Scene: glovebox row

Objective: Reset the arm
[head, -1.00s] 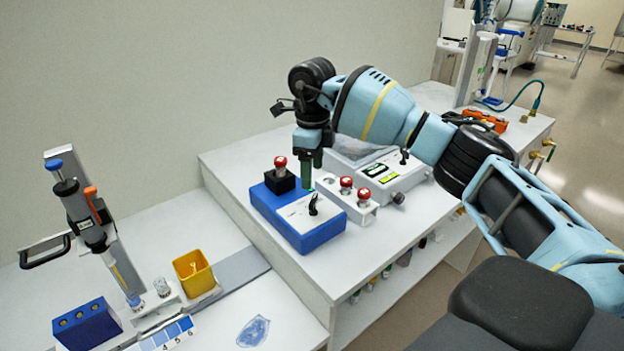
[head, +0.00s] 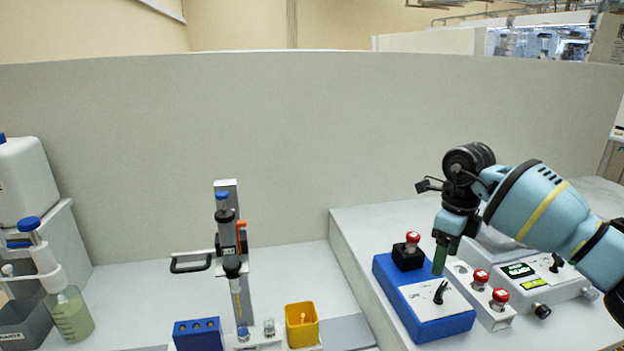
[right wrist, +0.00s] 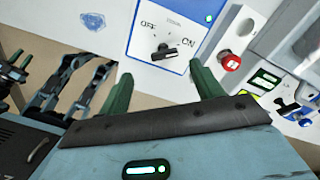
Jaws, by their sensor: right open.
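My right gripper (head: 440,258) is in the head view, above the blue switch box (head: 447,326). In the right wrist view its two green fingers (right wrist: 160,92) are spread apart with nothing between them. The box's white plate carries a black rotary knob (head: 440,292), which also shows in the right wrist view (right wrist: 163,52) between the OFF and ON marks, beyond the fingers. A red-topped button on a black block (head: 408,257) sits at the back of the box.
Beside the box are a white strip with two red buttons (head: 490,289) and a white device with lit green displays (head: 535,278). To the left stand a dispenser stand (head: 228,262), a yellow cup (head: 301,325), a blue holder (head: 197,335) and a bottle (head: 68,315). A grey wall closes the back.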

